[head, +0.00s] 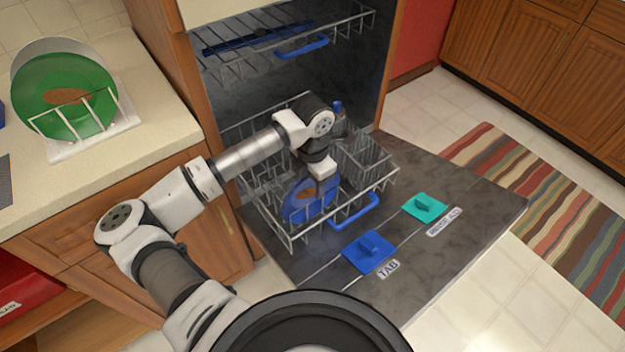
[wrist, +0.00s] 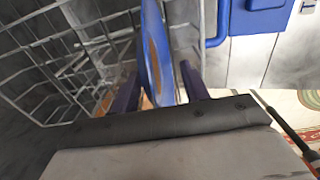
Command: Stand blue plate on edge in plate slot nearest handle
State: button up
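The blue plate (head: 311,204), with a brown patch, stands on edge in the front part of the lower dishwasher rack (head: 292,238), close behind the blue rack handle (head: 354,211). My gripper (head: 323,178) is above the plate's upper edge. In the wrist view the blue plate (wrist: 156,55) is edge-on between my two dark blue fingers, with a gap on each side, so the gripper looks open around it. The plate's lower edge and its exact slot are hard to make out.
The dishwasher door (head: 455,230) lies open, with a blue tab (head: 368,252) and a teal tab (head: 425,206) on it. A wire basket (head: 362,165) occupies the rack's right side. The upper rack (head: 275,40) hangs above. A green plate (head: 50,85) stands in a counter holder (head: 100,140).

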notch_tip(320, 180, up, 14)
jog(key=b, duration=0.2)
dwell(0.4)
jog(key=shift+f, duration=0.1)
dwell(0.4)
